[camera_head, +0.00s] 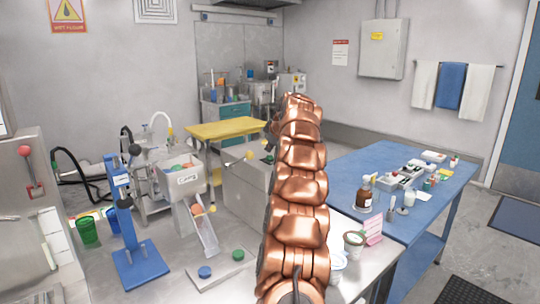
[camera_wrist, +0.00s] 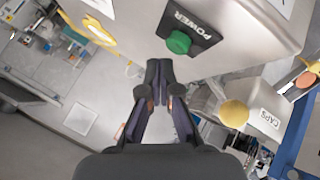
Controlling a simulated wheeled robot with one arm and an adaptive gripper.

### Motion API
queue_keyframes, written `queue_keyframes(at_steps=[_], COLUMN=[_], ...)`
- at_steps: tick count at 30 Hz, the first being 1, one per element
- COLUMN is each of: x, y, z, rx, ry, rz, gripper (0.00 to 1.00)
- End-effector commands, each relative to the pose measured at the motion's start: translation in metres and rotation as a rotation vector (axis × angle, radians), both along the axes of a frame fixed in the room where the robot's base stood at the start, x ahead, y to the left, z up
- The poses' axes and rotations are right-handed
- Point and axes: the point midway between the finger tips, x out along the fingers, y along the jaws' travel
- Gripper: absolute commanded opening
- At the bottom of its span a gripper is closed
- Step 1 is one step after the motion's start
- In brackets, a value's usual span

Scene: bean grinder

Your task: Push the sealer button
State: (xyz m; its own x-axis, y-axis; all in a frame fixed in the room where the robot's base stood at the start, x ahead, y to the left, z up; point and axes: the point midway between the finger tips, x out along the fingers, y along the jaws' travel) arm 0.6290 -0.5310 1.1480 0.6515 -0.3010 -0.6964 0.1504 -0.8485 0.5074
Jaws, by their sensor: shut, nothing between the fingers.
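In the wrist view, a round green button (camera_wrist: 179,42) sits on a black panel marked POWER (camera_wrist: 190,30) on a pale grey machine (camera_wrist: 245,30). I see no label naming it the sealer. My gripper (camera_wrist: 160,66) is shut and empty; its tips point up toward the button, just below and left of it in the picture. I cannot tell how large the gap is. In the head view, the grey machine (camera_head: 245,190) stands mid-scene, partly behind my copper-coloured arm, and my gripper is mostly hidden there.
A yellow-topped table (camera_head: 215,130) stands behind the machine. A CAPS bin (camera_head: 180,178) with a chute is to the left, near a blue press (camera_head: 138,262). Green (camera_head: 237,254) and blue (camera_head: 205,271) round pieces lie in front. A blue table (camera_head: 385,160) with bottles is right.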

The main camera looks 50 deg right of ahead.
Motion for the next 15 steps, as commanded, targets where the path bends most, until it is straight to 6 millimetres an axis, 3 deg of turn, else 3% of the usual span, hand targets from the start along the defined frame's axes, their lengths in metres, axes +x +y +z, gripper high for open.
queue_keyframes(at_steps=[15], x=[0.0001], y=[0.0001], z=[0.0089], rx=[0.0], ry=[0.0], rz=[0.0], gripper=[0.0])
